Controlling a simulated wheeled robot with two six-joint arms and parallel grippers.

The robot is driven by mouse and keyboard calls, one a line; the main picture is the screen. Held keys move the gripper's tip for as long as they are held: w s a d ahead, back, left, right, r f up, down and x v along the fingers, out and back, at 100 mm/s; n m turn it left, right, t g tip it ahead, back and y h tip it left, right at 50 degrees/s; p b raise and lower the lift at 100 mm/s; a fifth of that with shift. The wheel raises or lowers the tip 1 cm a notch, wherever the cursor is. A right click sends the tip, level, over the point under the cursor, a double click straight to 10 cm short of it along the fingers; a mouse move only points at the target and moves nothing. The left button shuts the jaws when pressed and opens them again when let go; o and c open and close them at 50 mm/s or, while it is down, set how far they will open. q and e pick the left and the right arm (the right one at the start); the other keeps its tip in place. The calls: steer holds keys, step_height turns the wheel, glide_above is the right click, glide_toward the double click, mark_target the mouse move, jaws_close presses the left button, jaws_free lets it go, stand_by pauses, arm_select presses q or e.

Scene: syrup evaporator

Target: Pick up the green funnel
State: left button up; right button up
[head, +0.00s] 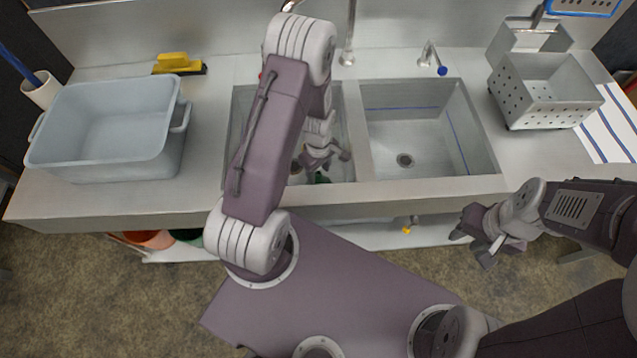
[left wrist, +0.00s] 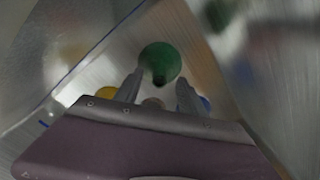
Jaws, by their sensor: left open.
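The green funnel (left wrist: 160,60) shows in the left wrist view just beyond my fingertips, its narrow part toward me. In the head view only a small green bit of it (head: 322,178) shows, in the left sink basin (head: 345,130), mostly hidden by my left arm. My left gripper (head: 328,163) is down in that basin, open. In the left wrist view its two fingers stand on either side of the funnel's near end; I cannot tell whether they touch it. My right gripper (head: 473,248) is open and empty in front of the counter's edge.
Small yellow (left wrist: 107,92) and blue (left wrist: 205,103) things lie near the funnel. The right basin (head: 425,135) looks empty. A grey tub (head: 110,165) and a yellow brush (head: 175,62) stand left, a perforated basket (head: 545,95) right. Basin walls enclose my left gripper.

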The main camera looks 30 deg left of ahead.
arm_select(q)
steer(key=shift+f, duration=0.8)
steer(key=shift+w+f, duration=0.1)
steer(key=shift+f, duration=0.2)
jaws_close()
steer(key=shift+r, duration=0.15)
step_height(320, 180, up, 10)
steer(key=shift+f+p, duration=0.1)
steer(key=shift+p, duration=0.35)
step_height(320, 180, up, 18)
steer(key=p, duration=1.6)
steer(key=shift+p, duration=0.4)
